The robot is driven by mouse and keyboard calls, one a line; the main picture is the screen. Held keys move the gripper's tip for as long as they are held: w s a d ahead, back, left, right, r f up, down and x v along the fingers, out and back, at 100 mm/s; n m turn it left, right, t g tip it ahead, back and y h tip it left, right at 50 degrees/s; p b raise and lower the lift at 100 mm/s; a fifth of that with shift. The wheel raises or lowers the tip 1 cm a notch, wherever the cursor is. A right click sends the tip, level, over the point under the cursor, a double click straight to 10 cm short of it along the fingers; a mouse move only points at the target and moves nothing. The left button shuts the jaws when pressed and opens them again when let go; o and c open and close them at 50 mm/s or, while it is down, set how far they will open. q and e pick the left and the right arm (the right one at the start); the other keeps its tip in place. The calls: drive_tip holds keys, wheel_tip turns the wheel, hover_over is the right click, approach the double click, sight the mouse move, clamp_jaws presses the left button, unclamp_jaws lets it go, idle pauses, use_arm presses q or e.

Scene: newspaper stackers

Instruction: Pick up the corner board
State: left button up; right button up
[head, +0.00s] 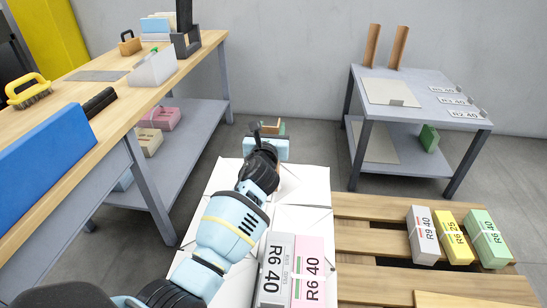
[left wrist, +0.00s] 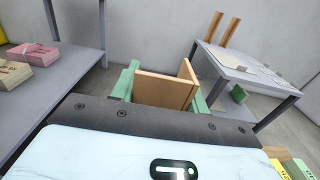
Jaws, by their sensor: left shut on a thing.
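My left gripper (head: 268,130) is out over the far end of the white stack, its fingers partly hidden by my own wrist. In the left wrist view its green fingers (left wrist: 163,88) are shut on a brown, L-shaped corner board (left wrist: 163,90). One flat side of the board faces the camera, and the other side rises at an angle on the right. Its lower part is hidden behind the gripper body. Two more tall brown boards (head: 372,46) stand upright at the back of the grey table. My right gripper is not in view.
A white stack (head: 318,215) bears grey and pink R6 40 bundles (head: 308,270) on a wooden pallet (head: 365,245). Grey, yellow and green bundles (head: 455,236) sit at the pallet's right. A workbench (head: 120,100) stands left, the grey table (head: 425,112) right. Floor shows between them.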

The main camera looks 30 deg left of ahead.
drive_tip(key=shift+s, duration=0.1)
use_arm(q)
drive_tip(key=shift+r, duration=0.15)
drive_tip(key=shift+r+p, duration=0.55)
drive_tip(key=shift+r, duration=0.1)
drive_tip(key=s+d+r+p, duration=0.1)
drive_tip(key=s+d+p, duration=0.1)
drive_tip(key=s+d, duration=0.1)
drive_tip(key=s+d+r+p, duration=0.1)
drive_tip(key=s+d+p, duration=0.1)
drive_tip(key=d, duration=0.3)
drive_tip(key=s+d+r+p, duration=0.1)
drive_tip(key=s+d+p, duration=0.1)
drive_tip(key=s+d, duration=0.2)
drive_tip(key=shift+s+d+r, duration=0.15)
drive_tip(key=shift+s+d, duration=0.1)
drive_tip(key=shift+s, duration=0.25)
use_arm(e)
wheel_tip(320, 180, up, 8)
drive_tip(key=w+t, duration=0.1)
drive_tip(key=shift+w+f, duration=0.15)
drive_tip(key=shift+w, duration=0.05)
